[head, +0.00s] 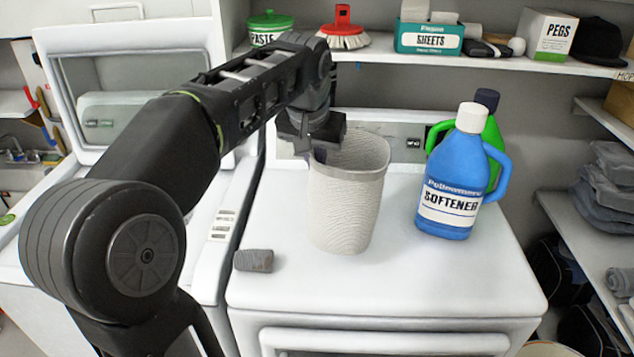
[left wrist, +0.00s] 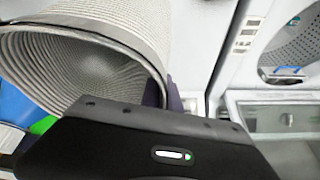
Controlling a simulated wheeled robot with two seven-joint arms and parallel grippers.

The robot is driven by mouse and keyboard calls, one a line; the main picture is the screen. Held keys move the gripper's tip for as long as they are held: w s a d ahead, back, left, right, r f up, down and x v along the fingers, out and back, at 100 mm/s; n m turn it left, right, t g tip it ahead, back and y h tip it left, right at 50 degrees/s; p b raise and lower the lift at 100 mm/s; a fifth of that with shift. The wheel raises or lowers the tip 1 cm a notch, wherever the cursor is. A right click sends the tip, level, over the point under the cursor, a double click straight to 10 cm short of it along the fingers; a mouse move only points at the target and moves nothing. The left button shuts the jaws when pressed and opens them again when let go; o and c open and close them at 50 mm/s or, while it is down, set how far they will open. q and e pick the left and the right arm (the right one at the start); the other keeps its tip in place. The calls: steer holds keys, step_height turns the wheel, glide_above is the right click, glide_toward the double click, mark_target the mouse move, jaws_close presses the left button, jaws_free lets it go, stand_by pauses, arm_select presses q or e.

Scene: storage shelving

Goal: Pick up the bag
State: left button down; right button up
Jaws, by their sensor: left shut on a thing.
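The bag (head: 348,200) is a pale, ribbed, open-topped holder shaped like a basket, upright over the top of the white machine at the middle of the head view. I cannot tell whether its bottom touches the machine. Its round mouth and empty-looking inside fill the upper left of the left wrist view (left wrist: 75,62). My left gripper (head: 318,148) is at the bag's left rim, shut on the rim, with its body above it. The fingertips are mostly hidden by the gripper body and the bag wall. My right gripper is not in view.
A blue softener bottle (head: 450,185) and a green bottle (head: 494,135) stand right of the bag. A small grey object (head: 254,260) lies at the machine's left edge. A loaded shelf (head: 480,62) runs behind. The machine's front top is clear.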

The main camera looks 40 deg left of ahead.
arm_select(q)
steer(key=shift+r, duration=1.4)
